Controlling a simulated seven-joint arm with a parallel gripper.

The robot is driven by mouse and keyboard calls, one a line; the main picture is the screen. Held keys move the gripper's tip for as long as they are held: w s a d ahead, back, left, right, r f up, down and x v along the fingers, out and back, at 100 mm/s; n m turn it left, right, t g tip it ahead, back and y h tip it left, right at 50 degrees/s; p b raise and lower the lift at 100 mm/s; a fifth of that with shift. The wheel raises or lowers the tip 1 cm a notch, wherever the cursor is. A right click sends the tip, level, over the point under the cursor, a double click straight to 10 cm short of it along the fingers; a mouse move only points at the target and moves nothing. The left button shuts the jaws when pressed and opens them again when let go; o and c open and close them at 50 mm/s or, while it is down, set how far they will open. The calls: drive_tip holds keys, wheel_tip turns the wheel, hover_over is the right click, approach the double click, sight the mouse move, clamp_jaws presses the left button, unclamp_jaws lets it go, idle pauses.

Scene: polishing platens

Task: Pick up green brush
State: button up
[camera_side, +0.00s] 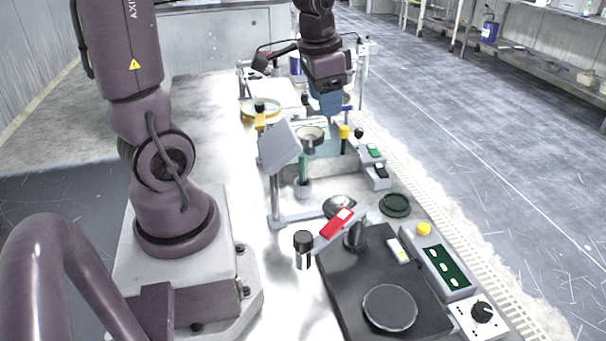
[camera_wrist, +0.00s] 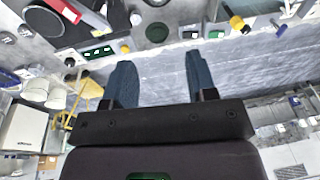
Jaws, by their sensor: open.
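A green upright handle (camera_side: 303,168), which looks like the green brush, stands on a small grey round base near the middle of the side view. A tilted grey plate on a stand is just to its left. My gripper (camera_side: 326,104) hangs behind and above it, pointing down, with blue fingers. In the wrist view my gripper (camera_wrist: 160,78) has its two fingers spread wide with nothing between them. I cannot make out the green handle in the wrist view.
A dark green dish (camera_side: 395,205) lies right of the stand. A black platen (camera_side: 389,308), a red-handled tool (camera_side: 337,223) and a control panel (camera_side: 444,262) are in front. Yellow-capped posts and a round yellowish dish (camera_side: 261,109) crowd the back. The bench (camera_side: 225,130) left of these is clear.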

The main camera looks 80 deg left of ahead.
drive_tip(key=a+f, duration=0.3)
drive_tip(key=a+f+g, duration=0.1)
drive_tip(key=a+f, duration=0.2)
drive_tip(key=s+a+f+g+h, duration=0.1)
drive_tip(key=a+f, duration=0.2)
drive_tip(key=shift+a+f, duration=0.15)
drive_tip(key=shift+a, duration=0.15)
hover_over(303, 183)
drive_tip(key=f, duration=0.6)
drive_tip(key=shift+w+a+f, duration=0.1)
drive_tip(key=shift+w+f, duration=0.1)
drive_tip(key=shift+f, duration=0.15)
drive_tip(key=shift+a+f, duration=0.2)
drive_tip(key=shift+f, duration=1.4)
drive_tip(key=shift+a+f, duration=0.2)
drive_tip(key=shift+f, duration=1.35)
clamp_jaws()
